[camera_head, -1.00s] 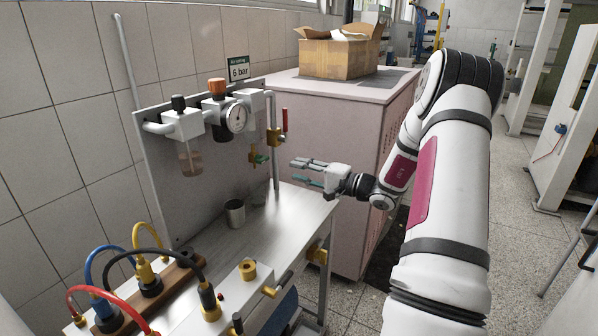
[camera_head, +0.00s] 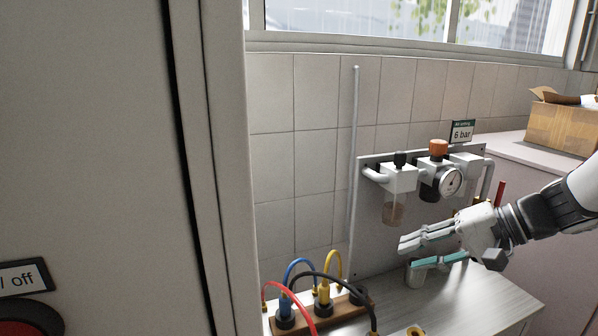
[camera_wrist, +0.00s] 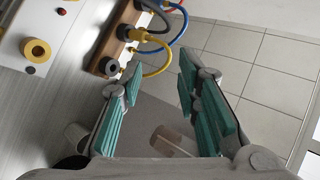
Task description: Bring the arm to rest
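My gripper (camera_head: 422,254) is at the right of the head view, above the metal bench (camera_head: 490,296) and in front of the air regulator panel (camera_head: 378,222). Its fingers point left. In the wrist view the teal-padded fingers (camera_wrist: 158,95) are spread apart with nothing between them. Part of my arm (camera_head: 562,205) shows at the right edge.
Red, blue, yellow and black cables (camera_head: 318,285) plug into a wooden block at the bench's left. A grey cabinet (camera_head: 100,130) with a red button (camera_head: 25,325) fills the left. A cardboard box (camera_head: 562,125) sits on a cabinet at right.

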